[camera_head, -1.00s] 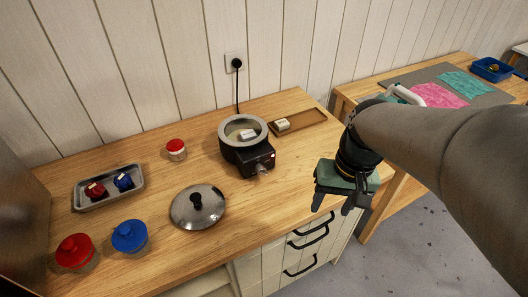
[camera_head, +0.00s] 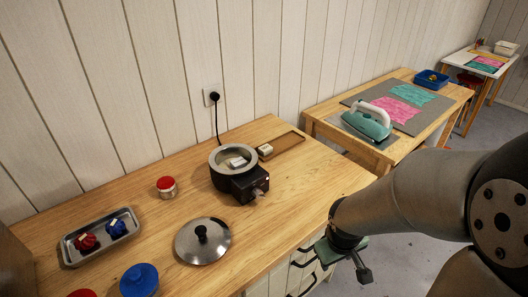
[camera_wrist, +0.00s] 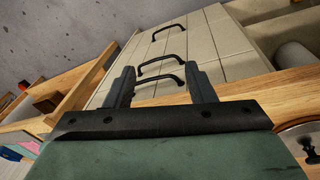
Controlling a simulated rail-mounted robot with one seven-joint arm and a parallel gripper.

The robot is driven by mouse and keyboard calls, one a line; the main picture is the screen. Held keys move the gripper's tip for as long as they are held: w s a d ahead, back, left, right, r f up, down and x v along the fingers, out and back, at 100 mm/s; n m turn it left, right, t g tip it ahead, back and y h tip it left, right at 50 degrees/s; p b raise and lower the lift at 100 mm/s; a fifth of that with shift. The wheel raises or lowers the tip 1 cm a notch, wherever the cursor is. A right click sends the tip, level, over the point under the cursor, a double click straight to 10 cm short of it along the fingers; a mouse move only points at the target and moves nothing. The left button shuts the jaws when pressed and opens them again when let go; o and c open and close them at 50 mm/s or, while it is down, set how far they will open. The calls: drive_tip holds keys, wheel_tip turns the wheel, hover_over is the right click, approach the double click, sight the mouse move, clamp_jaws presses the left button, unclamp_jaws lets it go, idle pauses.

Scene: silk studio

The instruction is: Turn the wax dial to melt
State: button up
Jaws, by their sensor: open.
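The wax melter is a round grey pot (camera_head: 234,160) on a black base with a control box (camera_head: 250,184) at its front right. A small pale knob-like part (camera_head: 257,193) juts from the box's front; its setting is too small to read. A pale block sits in the pot. My gripper (camera_head: 342,271) is at the lower right of the head view, in front of the table's front edge by the drawers, well apart from the melter. In the wrist view my gripper (camera_wrist: 160,85) is open and empty, with drawer handles beyond its fingers.
A steel lid (camera_head: 203,242), a red-lidded jar (camera_head: 166,187), a metal tray (camera_head: 100,236) with red and blue pieces, and a wooden tray (camera_head: 288,143) stand on the table. A blue-lidded jar (camera_head: 139,281) is in front.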

drive_tip(key=w+a+f+n+t+y+b, duration=0.1)
drive_tip(key=w+a+f+n+y+b, duration=0.15)
drive_tip(key=f, duration=0.45)
drive_tip(key=n+t+y+b, duration=0.1)
drive_tip(key=t+y+b, duration=0.3)
drive_tip(key=t+y, duration=0.3)
approach(262, 196)
drive_tip(key=s+f+v, duration=0.1)
drive_tip(key=v, duration=0.7)
drive_tip(key=shift+t+y, duration=0.25)
drive_tip(key=shift+t, duration=0.05)
drive_tip(key=p+x, duration=0.1)
drive_tip(key=x, duration=0.8)
drive_tip(key=p+x, duration=0.2)
drive_tip(key=x, duration=0.7)
drive_tip(key=shift+w+d, duration=0.2)
